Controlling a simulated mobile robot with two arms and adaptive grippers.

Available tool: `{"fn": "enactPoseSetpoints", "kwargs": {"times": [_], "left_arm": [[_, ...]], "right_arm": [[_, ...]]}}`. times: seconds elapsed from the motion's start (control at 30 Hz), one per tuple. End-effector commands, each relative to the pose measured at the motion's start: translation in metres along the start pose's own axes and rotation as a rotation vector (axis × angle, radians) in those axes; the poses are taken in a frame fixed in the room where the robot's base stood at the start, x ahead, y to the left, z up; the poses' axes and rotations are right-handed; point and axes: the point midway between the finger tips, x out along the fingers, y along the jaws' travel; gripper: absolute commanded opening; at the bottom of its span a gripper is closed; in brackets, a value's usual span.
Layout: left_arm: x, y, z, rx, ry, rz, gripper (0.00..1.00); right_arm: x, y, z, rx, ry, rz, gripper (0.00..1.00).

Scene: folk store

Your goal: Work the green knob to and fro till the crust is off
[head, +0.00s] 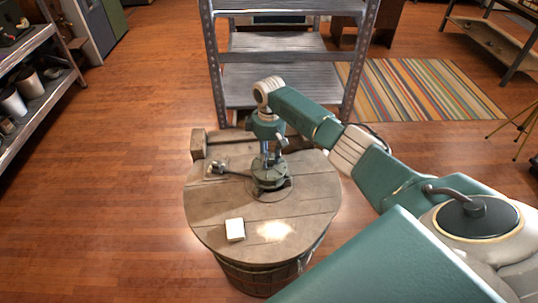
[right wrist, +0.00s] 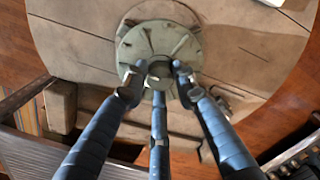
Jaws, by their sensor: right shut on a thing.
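The green knob (head: 270,179) is a round, pale green piece on top of a wooden barrel (head: 212,215). In the right wrist view the knob (right wrist: 140,45) is a ribbed disc with a hub and a dark centre. My right gripper (head: 267,156) points straight down onto it from above. In the right wrist view the fingertips of the right gripper (right wrist: 159,76) are closed around the hub, which they partly cover. I cannot make out any crust clearly. My left gripper is not in view.
A small white block (head: 235,229) lies on the barrel top near its front. A dark metal piece (head: 219,168) lies left of the knob. A metal shelf (head: 285,95) stands close behind the barrel. The floor left of the barrel is clear.

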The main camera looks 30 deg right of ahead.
Motion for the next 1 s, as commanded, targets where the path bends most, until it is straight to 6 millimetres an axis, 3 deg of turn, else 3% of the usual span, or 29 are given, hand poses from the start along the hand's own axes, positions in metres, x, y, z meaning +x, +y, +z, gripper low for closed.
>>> {"fn": "enactPoseSetpoints", "kwargs": {"times": [0.6, 1.0], "left_arm": [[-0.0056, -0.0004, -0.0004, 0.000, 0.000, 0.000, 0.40], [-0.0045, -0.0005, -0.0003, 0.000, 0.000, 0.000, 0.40]], "right_arm": [[0.0004, -0.0004, 0.0000, -0.580, 0.000, -0.001, 0.01], [0.0003, 0.0000, 0.0000, -0.857, 0.000, 0.000, 0.01]]}}
